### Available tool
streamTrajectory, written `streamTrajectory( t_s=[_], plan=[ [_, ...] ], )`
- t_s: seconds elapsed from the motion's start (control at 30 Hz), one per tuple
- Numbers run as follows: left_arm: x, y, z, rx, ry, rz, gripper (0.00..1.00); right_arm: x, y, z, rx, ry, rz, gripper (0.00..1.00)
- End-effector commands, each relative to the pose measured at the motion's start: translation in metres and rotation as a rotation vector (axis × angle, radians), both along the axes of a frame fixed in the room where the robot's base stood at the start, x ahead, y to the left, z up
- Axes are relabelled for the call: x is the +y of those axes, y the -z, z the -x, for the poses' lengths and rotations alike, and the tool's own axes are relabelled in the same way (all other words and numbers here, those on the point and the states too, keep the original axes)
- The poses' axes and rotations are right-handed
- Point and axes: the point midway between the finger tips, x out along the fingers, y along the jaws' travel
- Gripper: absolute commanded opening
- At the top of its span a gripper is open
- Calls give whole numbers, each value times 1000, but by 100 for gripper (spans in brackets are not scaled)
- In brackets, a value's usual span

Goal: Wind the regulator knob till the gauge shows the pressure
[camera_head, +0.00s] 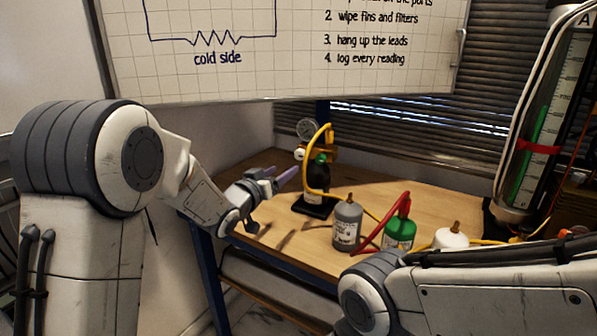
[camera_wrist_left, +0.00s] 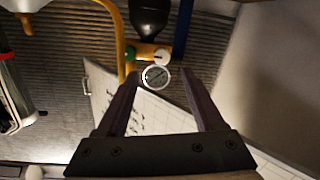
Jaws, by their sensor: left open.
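The round white-faced gauge (camera_head: 307,129) sits on top of the brass regulator (camera_head: 322,150) at the back of the bench. In the left wrist view the gauge (camera_wrist_left: 155,76) appears between my finger tips, but its reading is too small to tell. A white knob (camera_wrist_left: 162,57) and a green knob (camera_wrist_left: 130,54) sit on the regulator; I cannot tell which is the regulator knob. The white knob also shows in the head view (camera_head: 300,154). My left gripper (camera_head: 283,176) is open and empty, left of the regulator and apart from it. My right gripper is out of view.
A black bottle (camera_head: 318,178) stands under the regulator, with a yellow hose (camera_head: 309,180) looping beside it. A grey bottle (camera_head: 347,226), a green bottle (camera_head: 399,232) and a red hose (camera_head: 403,203) stand nearer. A tall gauge column (camera_head: 537,130) is at right.

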Motion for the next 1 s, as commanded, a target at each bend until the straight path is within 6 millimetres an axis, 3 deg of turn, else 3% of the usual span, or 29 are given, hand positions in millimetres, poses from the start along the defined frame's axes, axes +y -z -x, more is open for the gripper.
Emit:
streamTrajectory(
  t_s=[0.27, 0.7, 1.0],
  plan=[
    [-2, -2, -20, -49, 18, 35, 69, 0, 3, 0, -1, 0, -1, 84],
    [-35, -2, -87, -49, 18, 34, 69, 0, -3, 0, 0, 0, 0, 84],
    [-41, -2, -100, -48, 16, 34, 69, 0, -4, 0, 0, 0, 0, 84]
  ],
)
